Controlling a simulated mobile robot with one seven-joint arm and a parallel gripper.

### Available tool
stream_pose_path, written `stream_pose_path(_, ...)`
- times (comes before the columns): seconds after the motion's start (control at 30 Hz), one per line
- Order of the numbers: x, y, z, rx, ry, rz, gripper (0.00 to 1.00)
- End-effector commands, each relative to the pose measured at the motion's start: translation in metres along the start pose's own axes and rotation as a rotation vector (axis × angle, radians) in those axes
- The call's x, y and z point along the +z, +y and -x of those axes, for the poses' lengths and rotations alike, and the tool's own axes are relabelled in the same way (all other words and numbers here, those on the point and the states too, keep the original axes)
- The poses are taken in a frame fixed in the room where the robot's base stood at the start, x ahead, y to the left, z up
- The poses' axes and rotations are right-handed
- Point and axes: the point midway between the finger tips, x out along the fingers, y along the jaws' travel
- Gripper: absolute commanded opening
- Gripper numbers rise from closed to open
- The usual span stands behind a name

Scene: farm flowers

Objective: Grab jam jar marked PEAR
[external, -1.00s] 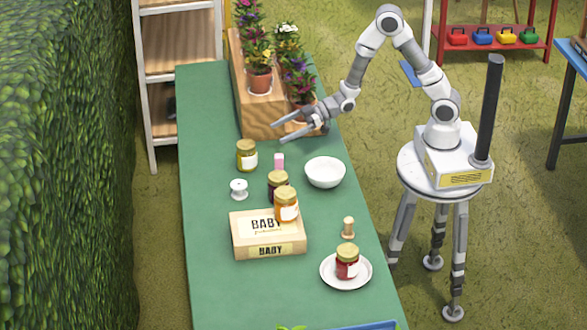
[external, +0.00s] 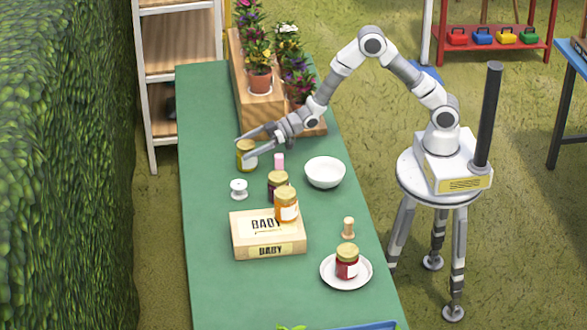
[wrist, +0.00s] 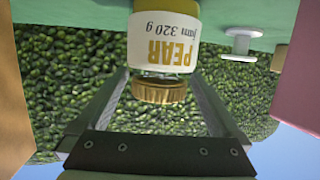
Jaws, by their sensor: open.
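The jam jar marked PEAR (external: 247,165) stands upright on the green table, with a gold lid and a pale label. In the wrist view the PEAR jar (wrist: 165,45) appears upside down, its label readable as "PEAR jam 320 g". My gripper (external: 243,148) is open and reaches in from the right at the height of the jar's top. In the wrist view my gripper's fingers (wrist: 160,80) lie to either side of the lid, with gaps showing. The fingers partly cover the jar in the external view.
A white spool (external: 238,189), a pink block (external: 278,161) and a dark jar (external: 277,186) stand nearby. An orange jar (external: 286,208) is at a wooden box (external: 268,251). A white bowl (external: 325,173) is right; potted flowers (external: 260,80) stand behind. The table's left side (external: 205,130) is clear.

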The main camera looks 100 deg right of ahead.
Motion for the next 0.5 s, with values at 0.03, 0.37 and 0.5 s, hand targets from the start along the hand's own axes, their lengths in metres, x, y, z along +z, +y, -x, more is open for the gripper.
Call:
stream_pose_path(0.03,-0.0002,0.0001,-0.0023,0.000,0.001,0.000,1.00)
stream_pose_path(0.37,-0.0006,0.0003,-0.0025,0.001,0.000,0.000,0.82)
stream_pose_path(0.5,-0.0005,0.0003,-0.0024,0.001,0.000,0.000,0.57)
